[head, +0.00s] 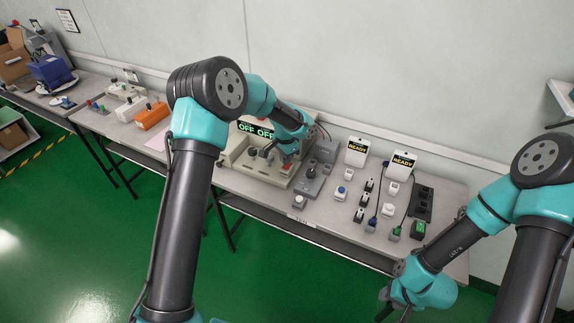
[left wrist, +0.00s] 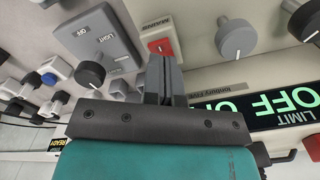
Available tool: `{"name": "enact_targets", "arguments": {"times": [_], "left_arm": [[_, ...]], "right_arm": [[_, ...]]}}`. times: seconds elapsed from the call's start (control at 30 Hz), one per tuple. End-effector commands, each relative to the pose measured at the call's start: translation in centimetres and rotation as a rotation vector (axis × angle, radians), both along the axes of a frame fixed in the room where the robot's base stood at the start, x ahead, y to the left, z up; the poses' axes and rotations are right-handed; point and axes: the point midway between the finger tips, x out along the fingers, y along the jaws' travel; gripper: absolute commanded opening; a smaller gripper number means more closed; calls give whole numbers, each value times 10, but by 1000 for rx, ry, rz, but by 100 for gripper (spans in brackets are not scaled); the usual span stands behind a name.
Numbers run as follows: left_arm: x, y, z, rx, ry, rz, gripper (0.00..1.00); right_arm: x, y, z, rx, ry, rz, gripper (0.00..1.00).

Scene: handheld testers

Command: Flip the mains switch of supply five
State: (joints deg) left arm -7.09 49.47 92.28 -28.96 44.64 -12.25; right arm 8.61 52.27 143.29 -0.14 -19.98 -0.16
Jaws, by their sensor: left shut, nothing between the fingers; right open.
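A grey-beige supply unit (head: 236,153) stands on the bench with a green display reading OFF OFF (head: 256,130). In the left wrist view, a red rocker switch (left wrist: 160,46) in a pale frame sits on its panel, with round grey knobs (left wrist: 236,38) to the right. The switch also shows small in the head view (head: 287,167). My left gripper (head: 289,158) is shut and empty over the panel. Its fingertips (left wrist: 163,62) appear just short of the switch; I cannot tell whether they touch. My right gripper (head: 393,300) is open at the lower right, away from the bench.
A grey box with a black knob and LIGHT OFF lettering (left wrist: 100,42) stands beside the supply. Farther right are two white READY units (head: 357,153), (head: 402,165), small switches and a black socket strip (head: 421,200). An orange box (head: 152,116) stands to the left.

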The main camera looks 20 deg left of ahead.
Motion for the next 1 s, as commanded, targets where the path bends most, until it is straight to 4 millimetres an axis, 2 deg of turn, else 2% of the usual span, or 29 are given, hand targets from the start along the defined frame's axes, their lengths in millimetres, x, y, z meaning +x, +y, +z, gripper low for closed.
{"name": "enact_targets", "arguments": {"times": [1.0], "left_arm": [[0,0,-10,1,1,0,0]], "right_arm": [[0,0,0,0,0,0,43]]}}
